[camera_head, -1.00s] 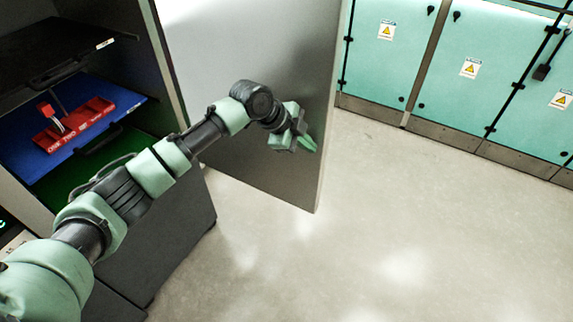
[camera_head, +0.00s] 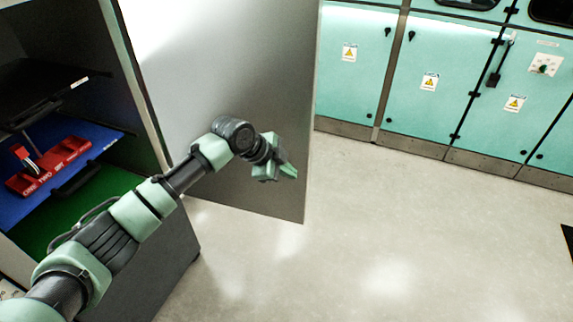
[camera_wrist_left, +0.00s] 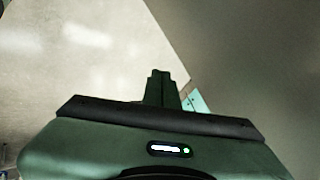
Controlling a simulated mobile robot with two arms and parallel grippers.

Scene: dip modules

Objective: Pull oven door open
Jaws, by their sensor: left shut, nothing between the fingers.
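The oven door (camera_head: 225,70) is a large plain grey metal panel, swung open to the right of the oven cabinet (camera_head: 150,270) in the head view. My left gripper (camera_head: 289,171) is in front of the door's inner face, near its free edge. Its fingers are shut with nothing between them. Whether it touches the door I cannot tell. In the left wrist view the shut fingers (camera_wrist_left: 161,88) point at the floor, with the door surface (camera_wrist_left: 255,50) at the right. My right gripper is in no view.
The open cabinet holds a black shelf (camera_head: 45,85), a blue shelf (camera_head: 105,135) with a red labelled holder (camera_head: 50,168), and a green shelf (camera_head: 60,212). Teal wall cabinets (camera_head: 440,85) stand at the back. The pale floor (camera_head: 400,220) is clear.

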